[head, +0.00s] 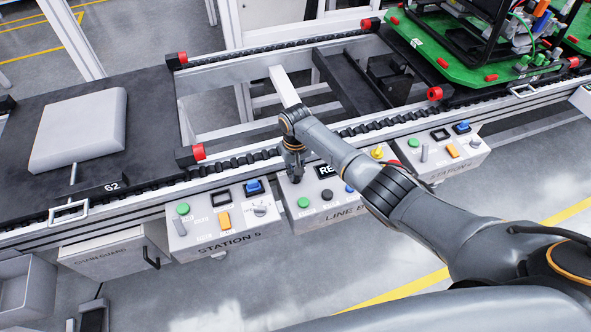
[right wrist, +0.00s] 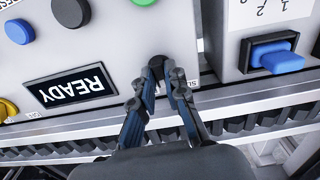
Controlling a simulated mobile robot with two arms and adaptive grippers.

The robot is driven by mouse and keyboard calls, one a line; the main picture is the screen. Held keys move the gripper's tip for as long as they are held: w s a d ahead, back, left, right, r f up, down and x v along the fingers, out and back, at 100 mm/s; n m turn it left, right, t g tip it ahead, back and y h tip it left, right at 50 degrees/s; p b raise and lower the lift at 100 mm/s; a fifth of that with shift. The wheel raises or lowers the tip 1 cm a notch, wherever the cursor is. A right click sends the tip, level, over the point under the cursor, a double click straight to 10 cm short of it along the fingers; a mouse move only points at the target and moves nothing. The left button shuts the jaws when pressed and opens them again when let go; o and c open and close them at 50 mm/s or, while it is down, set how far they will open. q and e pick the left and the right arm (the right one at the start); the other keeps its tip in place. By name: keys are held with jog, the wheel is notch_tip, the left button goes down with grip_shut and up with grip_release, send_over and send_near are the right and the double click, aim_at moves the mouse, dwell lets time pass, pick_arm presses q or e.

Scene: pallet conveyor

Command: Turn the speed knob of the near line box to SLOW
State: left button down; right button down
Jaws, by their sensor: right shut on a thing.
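The near line box (head: 318,218) is a light grey panel at the middle of the head view, its lettering partly covered by my right arm. In the right wrist view the box face (right wrist: 112,42) appears upside down, with a READY display (right wrist: 70,88). My right gripper (head: 292,172) is over the left end of the box. In the right wrist view its fingertips (right wrist: 158,74) are closed on a small dark knob (right wrist: 156,63). The fingers hide most of the knob, and I cannot read its setting. My left gripper is not in view.
The STATION 5 box (head: 218,232) sits just left, and another station box (head: 440,152) sits right. Green (head: 303,202) and black (head: 327,194) buttons are close to the gripper. The conveyor rail (head: 235,163) runs behind. A pallet marked 62 (head: 125,172) carries a grey block.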

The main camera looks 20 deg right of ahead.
jog(key=shift+w+r+n+p, duration=0.1)
jog(key=shift+n+p, duration=0.2)
jog(key=shift+n, duration=1.9)
jog(key=c, duration=1.4)
grip_release()
jog(key=shift+o, duration=0.2)
notch_tip(320, 180, up, 12)
